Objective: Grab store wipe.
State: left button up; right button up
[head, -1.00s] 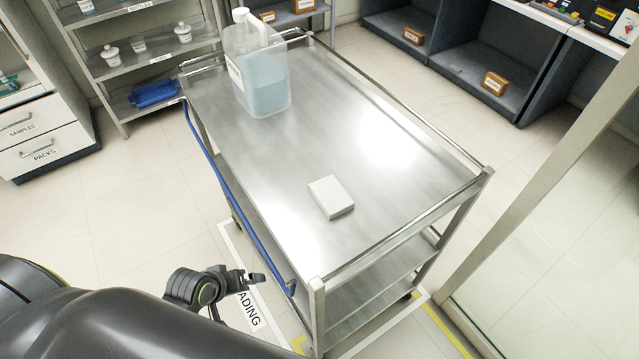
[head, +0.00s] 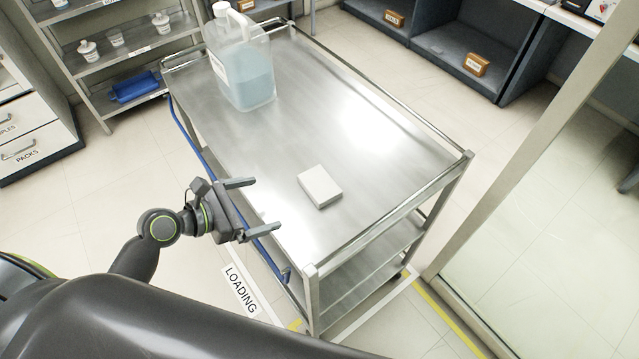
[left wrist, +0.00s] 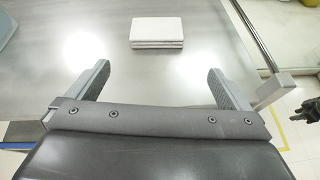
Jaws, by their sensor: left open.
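A small pale grey-white flat block (head: 320,187), perhaps the wipe, lies on the top of the steel cart (head: 290,130), towards its near end. It also shows in the left wrist view (left wrist: 157,30), beyond the fingertips, with a layered front edge. My left gripper (head: 257,206) is open and empty at the cart's left side, left of the block and apart from it. Its two fingers (left wrist: 158,75) point towards the block in the left wrist view. A dark shape (left wrist: 307,110) at that view's right edge looks like my right gripper; its jaws are unclear.
A jug of pale blue liquid (head: 245,75) stands at the cart's far end. Rails (head: 400,205) edge the cart top, and a blue handle bar (head: 215,175) runs along its left side. A glass partition (head: 550,210) stands to the right. The cart top around the block is clear.

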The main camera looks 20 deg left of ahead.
pick_arm(q)
jog(key=shift+w+r+n, duration=0.25)
jog(key=shift+w+n, duration=0.15)
jog(key=shift+n, duration=0.2)
jog(key=p, duration=0.2)
send_near(319, 183)
jog(key=x, duration=0.4)
jog(key=shift+w+d+f, duration=0.1)
jog(key=shift+d+f, duration=0.15)
jog(key=shift+d, duration=0.05)
jog(key=shift+w+d+f+h, duration=0.2)
jog(key=shift+w+d+h, duration=0.1)
jog(key=shift+w+d, duration=0.2)
jog(key=shift+p+x, duration=0.4)
jog(key=shift+x, duration=1.6)
jog(key=shift+a, duration=0.15)
jog(key=c, duration=0.7)
